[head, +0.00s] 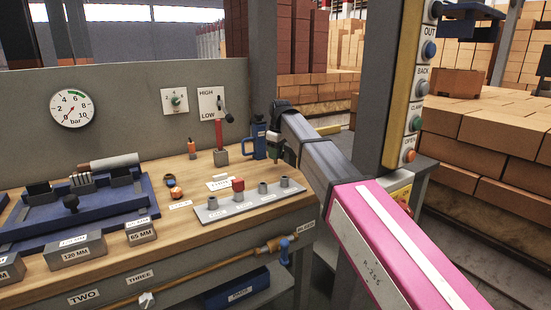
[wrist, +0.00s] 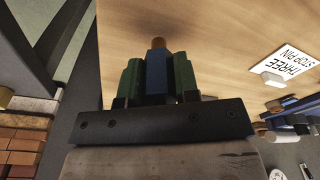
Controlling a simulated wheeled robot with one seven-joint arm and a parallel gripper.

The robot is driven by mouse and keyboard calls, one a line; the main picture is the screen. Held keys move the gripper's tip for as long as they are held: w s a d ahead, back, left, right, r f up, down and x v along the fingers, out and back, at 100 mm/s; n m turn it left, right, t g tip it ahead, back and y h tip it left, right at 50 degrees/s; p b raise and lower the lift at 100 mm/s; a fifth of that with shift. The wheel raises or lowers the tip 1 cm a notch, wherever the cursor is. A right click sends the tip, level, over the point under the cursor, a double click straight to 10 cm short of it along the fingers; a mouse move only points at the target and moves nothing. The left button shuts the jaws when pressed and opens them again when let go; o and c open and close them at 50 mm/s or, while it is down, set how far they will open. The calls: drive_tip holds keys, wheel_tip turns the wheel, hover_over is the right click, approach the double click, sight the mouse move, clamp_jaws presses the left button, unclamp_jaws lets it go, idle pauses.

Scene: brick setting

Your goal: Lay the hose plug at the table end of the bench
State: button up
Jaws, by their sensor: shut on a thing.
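My gripper (wrist: 157,72) is shut on a blue piece with a brown, brass-like tip, which I take for the hose plug (wrist: 157,55). Green fingers press it from both sides in the wrist view. Bare wood of the bench top (wrist: 215,45) shows behind it; whether it touches the wood I cannot tell. In the head view my gripper (head: 275,150) is at the bench's far right end, beside a blue jug-like thing (head: 258,141). The plug is not clear there. The bench (head: 150,195) has a wooden top.
A grey plate (head: 215,212) with a red piece and several grey sockets lies near the front edge. A red-handled lever (head: 219,140) stands behind it. A button post (head: 405,90) rises right of the bench. In the wrist view, a "THREE STOP PIN" card (wrist: 287,62) lies right.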

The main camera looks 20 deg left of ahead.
drive_tip(key=shift+f, duration=1)
drive_tip(key=shift+f, duration=0.1)
drive_tip(key=o, duration=1)
drive_tip(key=r, duration=0.4)
drive_tip(key=d+r, duration=0.1)
drive_tip(key=r, duration=0.7)
drive_tip(key=shift+s+d+r, duration=0.1)
drive_tip(key=shift+s+d, duration=0.05)
drive_tip(key=shift+d, duration=0.05)
